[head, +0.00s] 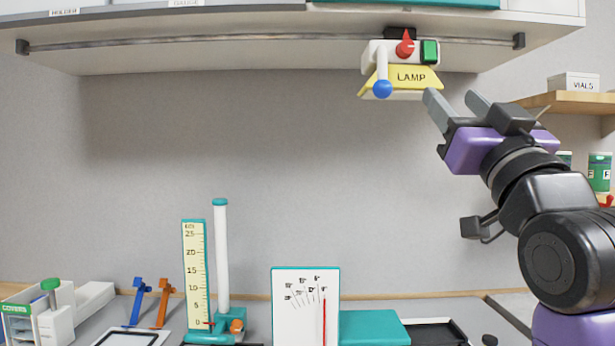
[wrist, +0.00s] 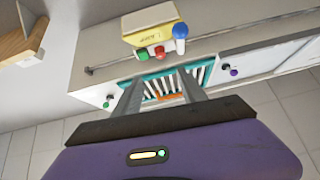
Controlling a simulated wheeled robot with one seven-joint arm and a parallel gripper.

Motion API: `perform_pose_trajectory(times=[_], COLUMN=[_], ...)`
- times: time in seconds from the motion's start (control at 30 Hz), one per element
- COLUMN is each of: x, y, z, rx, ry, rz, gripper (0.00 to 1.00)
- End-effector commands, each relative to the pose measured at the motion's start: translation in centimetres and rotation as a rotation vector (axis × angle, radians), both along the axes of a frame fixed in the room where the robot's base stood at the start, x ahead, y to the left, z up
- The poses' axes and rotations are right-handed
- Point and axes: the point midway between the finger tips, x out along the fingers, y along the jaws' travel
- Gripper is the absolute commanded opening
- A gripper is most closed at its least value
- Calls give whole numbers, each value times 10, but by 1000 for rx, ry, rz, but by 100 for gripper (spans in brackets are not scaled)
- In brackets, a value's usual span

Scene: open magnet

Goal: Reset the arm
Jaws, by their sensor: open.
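My gripper (head: 455,103) is raised at the right of the head view, below and to the right of the lamp unit. Its two grey fingers are apart with nothing between them. In the wrist view the open fingers (wrist: 160,92) point toward the cabinet front. My purple and black arm reaches in from the lower right of the head view. The yellow and white lamp unit (head: 412,78) hangs from the rail, with a red knob, a green switch and a blue-tipped lever. The lamp also shows in the wrist view (wrist: 150,22). Fingers and lamp look close, but contact is unclear.
The metal rail (head: 270,38) runs under the overhead cabinet (head: 250,12). A shelf (head: 575,102) with a vials box (head: 573,83) is at right. Below stand a tall gauge (head: 195,270), a dial panel (head: 305,305) and a teal block (head: 373,328). The middle wall area is clear.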

Motion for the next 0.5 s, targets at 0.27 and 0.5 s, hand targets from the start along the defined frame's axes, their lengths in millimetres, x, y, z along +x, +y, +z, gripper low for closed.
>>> perform_pose_trajectory(times=[0.27,0.5], x=[-4,-32], y=[-4,-6], z=[-126,-226], rx=[18,24], ry=[24,62], rz=[-12,-27], gripper=[49,49])
